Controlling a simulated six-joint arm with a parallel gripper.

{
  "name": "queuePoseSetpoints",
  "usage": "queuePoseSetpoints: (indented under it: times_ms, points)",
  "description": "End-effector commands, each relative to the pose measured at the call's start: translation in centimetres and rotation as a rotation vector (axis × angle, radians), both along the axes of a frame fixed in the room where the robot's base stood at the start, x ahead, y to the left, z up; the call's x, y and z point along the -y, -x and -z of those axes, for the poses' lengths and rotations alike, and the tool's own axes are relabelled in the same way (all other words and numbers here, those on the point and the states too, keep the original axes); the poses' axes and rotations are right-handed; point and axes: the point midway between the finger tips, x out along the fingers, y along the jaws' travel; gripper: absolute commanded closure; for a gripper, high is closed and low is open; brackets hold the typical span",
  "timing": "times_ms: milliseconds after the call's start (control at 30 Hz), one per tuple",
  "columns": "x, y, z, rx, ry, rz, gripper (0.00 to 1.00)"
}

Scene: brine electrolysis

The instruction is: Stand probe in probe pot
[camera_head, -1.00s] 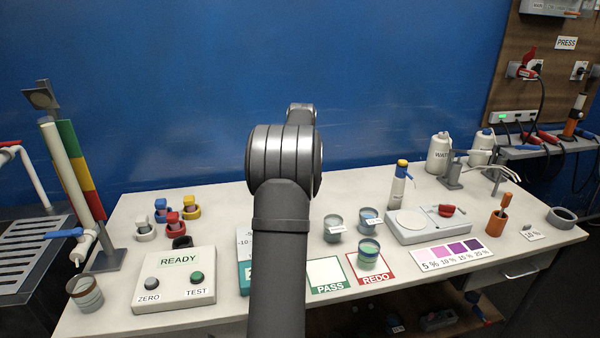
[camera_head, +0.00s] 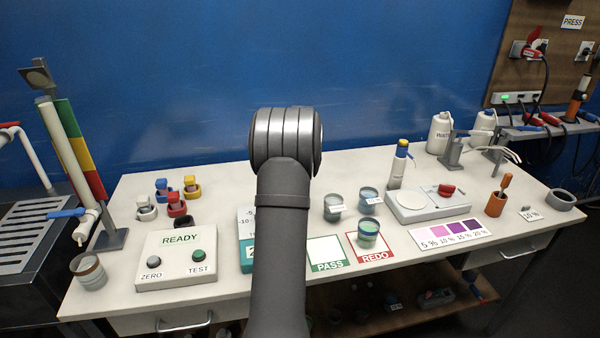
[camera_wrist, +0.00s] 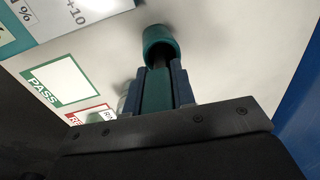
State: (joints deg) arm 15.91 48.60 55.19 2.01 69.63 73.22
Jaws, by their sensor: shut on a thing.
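In the wrist view my gripper (camera_wrist: 157,74) is shut on the teal handle of the probe (camera_wrist: 156,92). A short dark part of the probe shows beyond the fingertips, in line with a teal pot (camera_wrist: 160,40), which looks like the probe pot on the pale bench. The dark part overlaps the pot's mouth; I cannot tell whether it is inside or just above it. In the head view my own arm hides the gripper, the probe and the pot.
In the head view a teal meter board (camera_head: 246,240) shows partly beside my arm. A READY box (camera_head: 176,268), PASS card (camera_head: 327,254) and REDO card (camera_head: 372,257) lie near. Cups (camera_head: 333,206) stand right of my arm. A blue wall (camera_head: 400,70) rises behind.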

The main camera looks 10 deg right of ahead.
Motion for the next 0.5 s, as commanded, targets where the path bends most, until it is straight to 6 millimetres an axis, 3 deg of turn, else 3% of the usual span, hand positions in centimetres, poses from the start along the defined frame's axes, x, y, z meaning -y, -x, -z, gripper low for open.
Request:
queuePoseSetpoints:
  times_ms: [333,367,467,500]
  points:
    - [0.0,-0.01,0.12,0.001,0.0,0.0,0.99]
    - [0.01,-0.01,0.12,0.001,0.0,0.0,0.73]
    - [0.01,-0.01,0.12,0.001,0.0,0.0,0.53]
    - [0.01,-0.01,0.12,0.001,0.0,0.0,0.51]
